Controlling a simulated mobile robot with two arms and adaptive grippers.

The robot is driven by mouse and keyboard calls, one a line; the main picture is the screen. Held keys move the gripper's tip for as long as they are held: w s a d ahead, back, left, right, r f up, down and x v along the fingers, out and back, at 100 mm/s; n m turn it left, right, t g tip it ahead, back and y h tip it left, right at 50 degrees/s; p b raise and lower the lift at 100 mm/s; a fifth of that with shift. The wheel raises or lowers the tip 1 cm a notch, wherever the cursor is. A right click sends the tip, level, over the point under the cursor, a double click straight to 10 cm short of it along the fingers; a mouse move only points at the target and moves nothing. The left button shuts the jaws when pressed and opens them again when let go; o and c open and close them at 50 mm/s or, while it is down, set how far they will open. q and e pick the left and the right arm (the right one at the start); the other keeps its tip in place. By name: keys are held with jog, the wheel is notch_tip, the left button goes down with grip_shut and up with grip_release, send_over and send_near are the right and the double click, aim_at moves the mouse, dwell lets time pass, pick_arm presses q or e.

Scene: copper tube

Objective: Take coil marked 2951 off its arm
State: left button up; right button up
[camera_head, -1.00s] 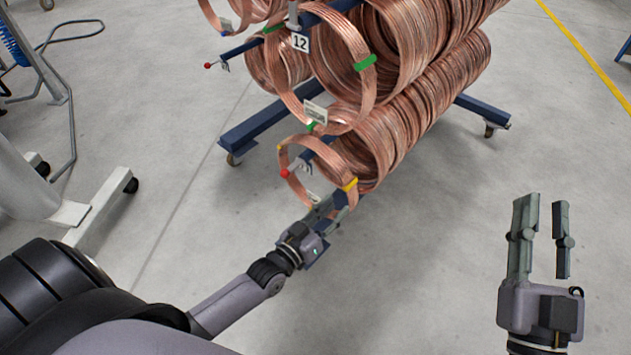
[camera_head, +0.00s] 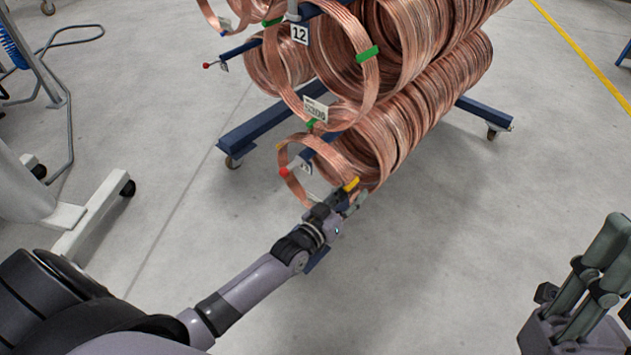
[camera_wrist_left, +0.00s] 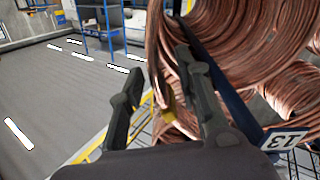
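The front copper coil (camera_head: 289,162) with yellow bands hangs on the lower rack arm, which has a red tip (camera_head: 284,172). I cannot read 2951 on any tag. My left gripper (camera_head: 350,200) is at this coil's lower right edge, by a yellow band (camera_head: 351,184). In the left wrist view its two fingers (camera_wrist_left: 160,85) are apart, with the coil's yellow band (camera_wrist_left: 168,105) showing between them; contact cannot be told. My right gripper (camera_head: 600,265) is at the lower right, away from the rack, partly cut off by the frame; its opening is unclear.
Another front coil with green bands (camera_head: 367,54) and a white tag (camera_head: 315,109) hangs just above. A plate marked 12 (camera_head: 299,34) is on the rack, and one marked 13 (camera_wrist_left: 284,140) shows in the wrist view. The blue rack base (camera_head: 262,121) stands on clear floor.

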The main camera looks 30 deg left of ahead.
pick_arm(q)
jog(key=shift+w+d, duration=0.1)
jog(key=shift+w, duration=0.25)
jog(key=shift+c, duration=0.2)
grip_shut()
dwell(0.5)
jog(key=shift+r, duration=0.15)
